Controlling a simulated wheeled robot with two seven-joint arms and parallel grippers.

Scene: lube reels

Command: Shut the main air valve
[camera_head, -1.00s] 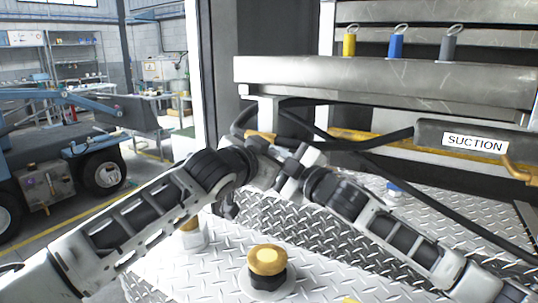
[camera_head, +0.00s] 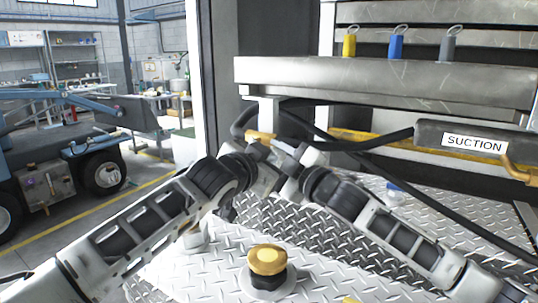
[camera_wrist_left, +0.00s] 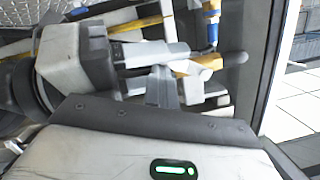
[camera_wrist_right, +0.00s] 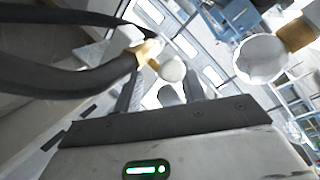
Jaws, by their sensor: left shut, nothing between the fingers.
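In the head view my two grippers are close together near the middle, below the grey frame. A yellow fitting (camera_head: 261,137), possibly the main air valve, is just behind them and partly covered. My left gripper (camera_wrist_left: 162,85) is shut and empty; its fingers lie together close to a yellow bar and pale pieces. A brass fitting with a blue band (camera_wrist_left: 212,30) is beyond it. My right gripper (camera_wrist_right: 163,88) has its fingers apart. A brass fitting (camera_wrist_right: 146,52) on a black hose with a pale round knob (camera_wrist_right: 172,70) shows beyond and between them. Contact cannot be told.
A yellow-topped knob (camera_head: 267,260) stands on the diamond-plate deck (camera_head: 335,262) in front. A black hose (camera_head: 350,143) and the SUCTION reel housing (camera_head: 475,143) are at right. The grey beam (camera_head: 390,82) crosses above my grippers. A blue vehicle (camera_head: 100,150) stands far left.

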